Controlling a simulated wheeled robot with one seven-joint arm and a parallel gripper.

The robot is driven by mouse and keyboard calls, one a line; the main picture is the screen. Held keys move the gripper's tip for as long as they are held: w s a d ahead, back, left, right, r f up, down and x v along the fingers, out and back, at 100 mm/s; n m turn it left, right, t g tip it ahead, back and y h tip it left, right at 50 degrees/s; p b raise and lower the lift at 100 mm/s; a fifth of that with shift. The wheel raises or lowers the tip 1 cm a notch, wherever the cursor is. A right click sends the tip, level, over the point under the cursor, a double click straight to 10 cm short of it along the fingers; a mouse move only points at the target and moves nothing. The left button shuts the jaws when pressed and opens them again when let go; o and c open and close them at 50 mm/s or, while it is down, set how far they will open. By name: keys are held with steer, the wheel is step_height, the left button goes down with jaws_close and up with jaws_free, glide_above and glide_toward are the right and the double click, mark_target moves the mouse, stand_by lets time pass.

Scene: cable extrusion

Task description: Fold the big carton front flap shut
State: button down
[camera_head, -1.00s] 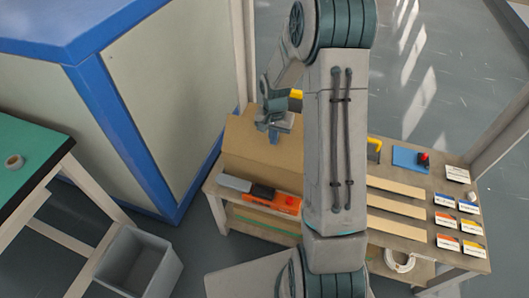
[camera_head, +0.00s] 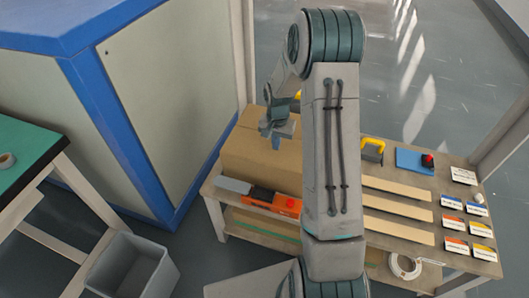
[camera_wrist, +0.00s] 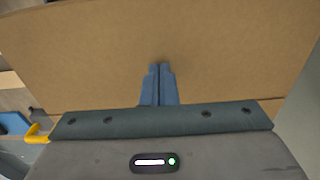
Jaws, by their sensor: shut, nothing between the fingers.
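The big brown carton (camera_head: 235,158) stands at the left end of the bench. A broad cardboard panel of it slopes on its upper side, but I cannot tell for sure where the front flap ends and the body begins. My gripper (camera_head: 276,146) is over the upper middle of the carton, pointing down, with its blue fingers together and nothing between them. In the wrist view the closed fingertips (camera_wrist: 159,67) lie in front of a wide flat cardboard panel (camera_wrist: 230,50); contact is not clear. My arm hides the carton's right part.
An orange and black tool (camera_head: 272,199) lies in front of the carton on the bench (camera_head: 388,181). A blue-framed cabinet (camera_head: 150,120) stands left.

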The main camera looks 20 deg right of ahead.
steer(key=shift+s+f, duration=0.45)
steer(key=shift+f, duration=0.3)
step_height(320, 180, up, 10)
steer(key=p, duration=0.6)
steer(key=shift+w+p, duration=0.3)
steer(key=shift+w, duration=0.1)
